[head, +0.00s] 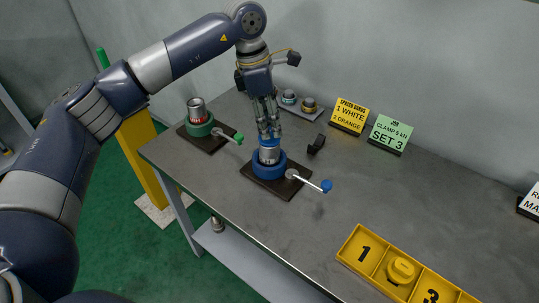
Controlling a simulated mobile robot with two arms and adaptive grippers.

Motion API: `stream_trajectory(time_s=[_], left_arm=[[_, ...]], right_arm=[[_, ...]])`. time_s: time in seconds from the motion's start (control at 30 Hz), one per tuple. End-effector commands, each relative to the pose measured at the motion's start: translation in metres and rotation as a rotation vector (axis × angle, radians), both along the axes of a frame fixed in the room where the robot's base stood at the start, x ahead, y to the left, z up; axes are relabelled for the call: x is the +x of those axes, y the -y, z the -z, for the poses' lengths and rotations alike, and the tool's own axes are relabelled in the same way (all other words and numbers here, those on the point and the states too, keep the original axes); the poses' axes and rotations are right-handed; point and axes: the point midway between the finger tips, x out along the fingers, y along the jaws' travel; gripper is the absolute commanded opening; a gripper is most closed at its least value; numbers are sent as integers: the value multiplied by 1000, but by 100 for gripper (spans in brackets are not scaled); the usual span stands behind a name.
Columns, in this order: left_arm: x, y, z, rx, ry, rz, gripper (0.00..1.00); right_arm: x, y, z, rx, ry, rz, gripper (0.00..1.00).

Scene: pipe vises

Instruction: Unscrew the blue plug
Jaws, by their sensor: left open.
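A blue vise (265,166) on a dark base plate stands near the middle of the table and holds an upright silver pipe (269,155). The blue plug (270,143) sits on top of the pipe. Its top is partly hidden by my gripper's fingers. The vise's lever with a blue knob (326,186) points right. My left gripper (268,136) points straight down from above, with its open fingers at the plug; I cannot tell whether they touch it. My right gripper is not in view.
A green vise (200,129) with a silver pipe (197,106) stands to the left, its green-knobbed lever (238,138) toward the blue vise. A grey tray (301,109) with small parts, a black stand (316,145) and signs (349,116) are behind. A yellow numbered tray (358,236) lies front right.

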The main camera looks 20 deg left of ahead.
Motion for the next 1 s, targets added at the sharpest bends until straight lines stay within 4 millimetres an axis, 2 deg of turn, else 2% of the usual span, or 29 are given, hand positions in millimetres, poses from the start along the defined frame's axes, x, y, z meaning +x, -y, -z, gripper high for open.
stream_trajectory(time_s=[0.5,0.77,1.0], left_arm=[[1,0,0,0,2,-593,49],[1,0,0,0,2,-718,49],[0,1,1,1,3,-991,49]], right_arm=[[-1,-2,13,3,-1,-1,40],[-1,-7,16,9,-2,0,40],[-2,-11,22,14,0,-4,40]])
